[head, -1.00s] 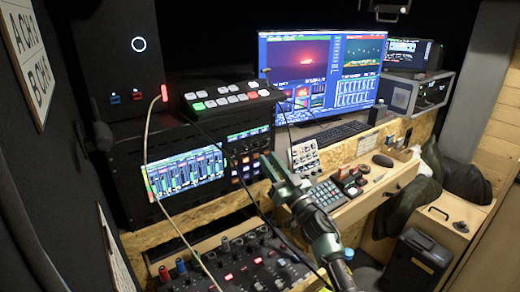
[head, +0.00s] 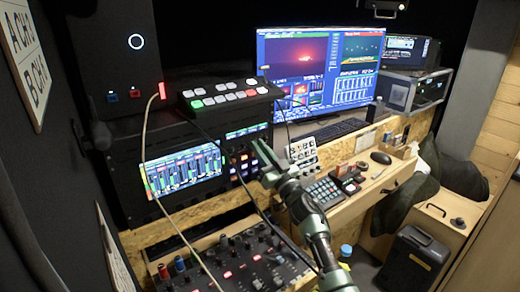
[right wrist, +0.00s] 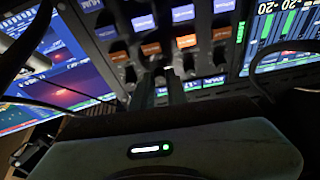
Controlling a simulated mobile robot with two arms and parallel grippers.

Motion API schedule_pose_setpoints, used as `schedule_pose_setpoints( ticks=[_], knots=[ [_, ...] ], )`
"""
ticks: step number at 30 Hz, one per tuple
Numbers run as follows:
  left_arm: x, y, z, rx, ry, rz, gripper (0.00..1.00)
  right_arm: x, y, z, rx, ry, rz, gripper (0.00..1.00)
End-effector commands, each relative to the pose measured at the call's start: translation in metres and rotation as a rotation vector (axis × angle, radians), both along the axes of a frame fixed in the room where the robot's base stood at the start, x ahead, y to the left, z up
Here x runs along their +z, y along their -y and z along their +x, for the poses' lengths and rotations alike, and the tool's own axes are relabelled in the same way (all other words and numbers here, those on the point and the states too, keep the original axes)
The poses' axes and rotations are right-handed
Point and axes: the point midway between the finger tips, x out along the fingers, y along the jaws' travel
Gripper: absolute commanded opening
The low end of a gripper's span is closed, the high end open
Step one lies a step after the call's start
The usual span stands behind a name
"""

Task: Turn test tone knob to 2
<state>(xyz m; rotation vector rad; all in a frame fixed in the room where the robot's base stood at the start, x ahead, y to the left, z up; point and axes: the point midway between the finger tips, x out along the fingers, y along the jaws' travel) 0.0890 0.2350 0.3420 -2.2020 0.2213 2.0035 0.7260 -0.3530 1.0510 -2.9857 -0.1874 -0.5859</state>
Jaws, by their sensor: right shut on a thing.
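My right gripper (head: 262,162) reaches up to the control panel (head: 240,137), at the right end of the rack unit. My left gripper is not in view.
A rack screen with green meters (head: 185,170) is left of the panel. A switcher (head: 232,95) sits above, with a thin cable hanging down. A mixer with knobs (head: 235,262) lies below. A keypad (head: 322,192) and desk are at right.

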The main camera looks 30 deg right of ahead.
Motion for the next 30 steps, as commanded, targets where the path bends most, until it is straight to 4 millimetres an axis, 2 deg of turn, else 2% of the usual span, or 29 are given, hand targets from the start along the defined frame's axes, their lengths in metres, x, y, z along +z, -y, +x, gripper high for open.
schedule_pose_setpoints(
  ticks=[11,30],
  knots=[
    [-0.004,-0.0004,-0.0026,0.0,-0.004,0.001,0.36,-0.0003,0.0028,0.0001,0.0,0.022,-0.164,0.0],
    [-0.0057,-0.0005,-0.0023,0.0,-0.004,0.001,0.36,0.0027,0.0068,0.0006,0.001,0.105,-0.757,0.0]
  ],
)
